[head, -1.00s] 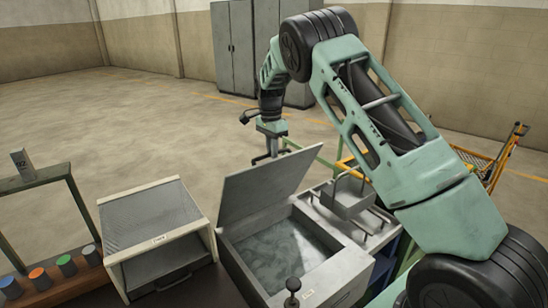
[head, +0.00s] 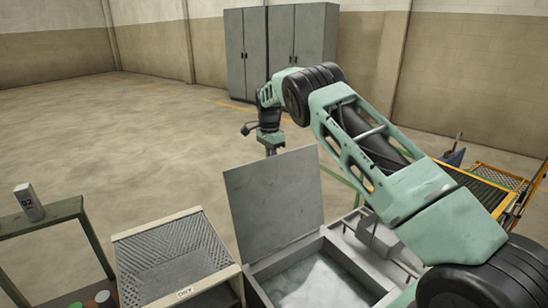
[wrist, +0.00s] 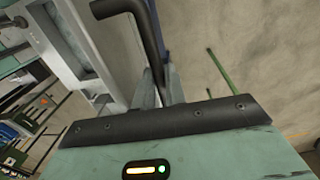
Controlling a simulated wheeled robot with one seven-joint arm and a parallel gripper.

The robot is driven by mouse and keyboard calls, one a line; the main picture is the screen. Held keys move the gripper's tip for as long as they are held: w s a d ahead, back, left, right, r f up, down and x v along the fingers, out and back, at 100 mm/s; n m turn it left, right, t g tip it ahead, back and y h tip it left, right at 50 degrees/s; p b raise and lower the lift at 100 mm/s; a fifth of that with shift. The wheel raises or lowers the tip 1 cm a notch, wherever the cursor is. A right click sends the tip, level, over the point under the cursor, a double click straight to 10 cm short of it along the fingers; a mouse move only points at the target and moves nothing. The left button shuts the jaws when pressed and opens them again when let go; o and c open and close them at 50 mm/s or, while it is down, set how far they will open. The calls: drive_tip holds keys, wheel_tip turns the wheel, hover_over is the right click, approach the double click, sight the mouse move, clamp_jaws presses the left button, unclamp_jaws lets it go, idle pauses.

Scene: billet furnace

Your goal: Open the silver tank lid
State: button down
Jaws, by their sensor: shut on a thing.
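The silver tank (head: 328,248) stands at the bottom of the head view, its top open and pale, cloudy liquid showing inside. Its flat grey lid (head: 273,200) stands raised, close to upright, along the tank's far-left side. My gripper (head: 270,150) is behind the lid's upper edge, its fingertips hidden there in the head view. In the wrist view my gripper (wrist: 160,88) is shut on a black bent bar, which I take for the lid handle (wrist: 152,40). The bar runs down between the fingers.
A mesh-topped box marked DRY (head: 175,255) stands close left of the tank. A green-framed stand with a 02 block (head: 29,202) is farther left. An orange-railed cart (head: 490,180) is at right. Open floor lies beyond the lid.

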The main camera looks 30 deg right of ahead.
drive_tip(key=shift+w+a+f, duration=0.25)
drive_tip(key=shift+f, duration=0.05)
drive_tip(key=c, duration=1.7)
unclamp_jaws()
drive_tip(key=shift+o, duration=1.2)
drive_tip(key=shift+w+f, duration=0.25)
drive_tip(key=shift+w, duration=0.15)
drive_tip(key=shift+s+d+r, duration=0.1)
drive_tip(key=shift+r, duration=0.1)
drive_tip(key=shift+d+r, duration=0.1)
wheel_tip(320, 180, up, 17)
drive_tip(key=w+p, duration=0.1)
drive_tip(key=p, duration=0.2)
drive_tip(key=shift+r, duration=0.15)
drive_tip(key=shift+w, duration=0.1)
